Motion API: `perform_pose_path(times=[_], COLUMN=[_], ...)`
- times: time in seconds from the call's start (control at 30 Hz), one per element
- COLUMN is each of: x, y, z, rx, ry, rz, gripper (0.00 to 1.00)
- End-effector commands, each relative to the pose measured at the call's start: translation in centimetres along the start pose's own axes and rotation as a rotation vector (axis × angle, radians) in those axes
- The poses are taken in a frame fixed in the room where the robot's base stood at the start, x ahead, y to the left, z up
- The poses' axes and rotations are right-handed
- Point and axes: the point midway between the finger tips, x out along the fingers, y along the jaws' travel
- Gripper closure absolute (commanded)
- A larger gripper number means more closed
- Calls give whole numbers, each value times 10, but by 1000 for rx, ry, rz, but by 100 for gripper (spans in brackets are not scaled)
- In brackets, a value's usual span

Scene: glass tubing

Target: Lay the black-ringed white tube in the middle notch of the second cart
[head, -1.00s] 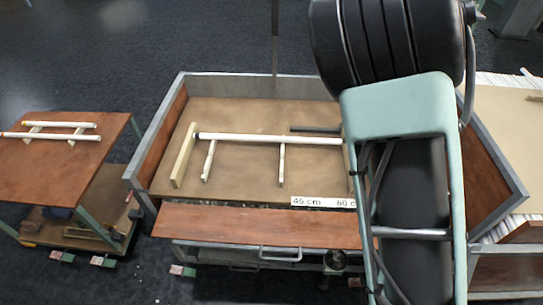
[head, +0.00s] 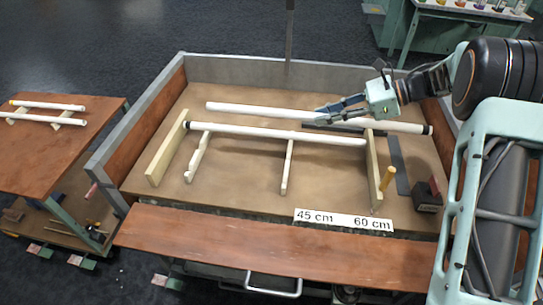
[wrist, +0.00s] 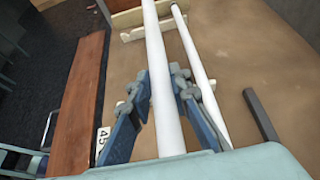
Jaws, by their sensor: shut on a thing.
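A long white tube (head: 250,110) with a black band at its right end is held above the wooden worktop, sloping slightly down to the right. My gripper (head: 340,107) is shut on it right of its middle. In the wrist view, the tube (wrist: 164,110) runs between my two fingers (wrist: 160,100). A second white tube (head: 270,134), with a black band at its left end, lies across supports on the worktop. A cart at the left (head: 85,145) carries two white tubes (head: 50,105) on notched supports (head: 66,118). Any middle notch is too small to make out.
The worktop (head: 240,180) has raised grey and wooden walls. An upright board (head: 168,150) stands left and another (head: 378,165) right. A label strip (head: 343,219) reads 45 cm and 60 cm.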

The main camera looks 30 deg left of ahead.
Motion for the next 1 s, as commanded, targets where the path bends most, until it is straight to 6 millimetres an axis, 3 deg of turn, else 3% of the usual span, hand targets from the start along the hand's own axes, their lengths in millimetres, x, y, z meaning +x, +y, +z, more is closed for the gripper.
perform_pose_path(times=[0.37, 0.5, 0.87, 1.0], x=[93, 122, 153, 172], y=[11, 13, 15, 16], z=[7, -5, -16, -31], rx=[-2, 1, -1, 3], ry=[2, 3, 1, 3], rz=[9, 7, 5, 5], gripper=[100, 100, 100, 100])
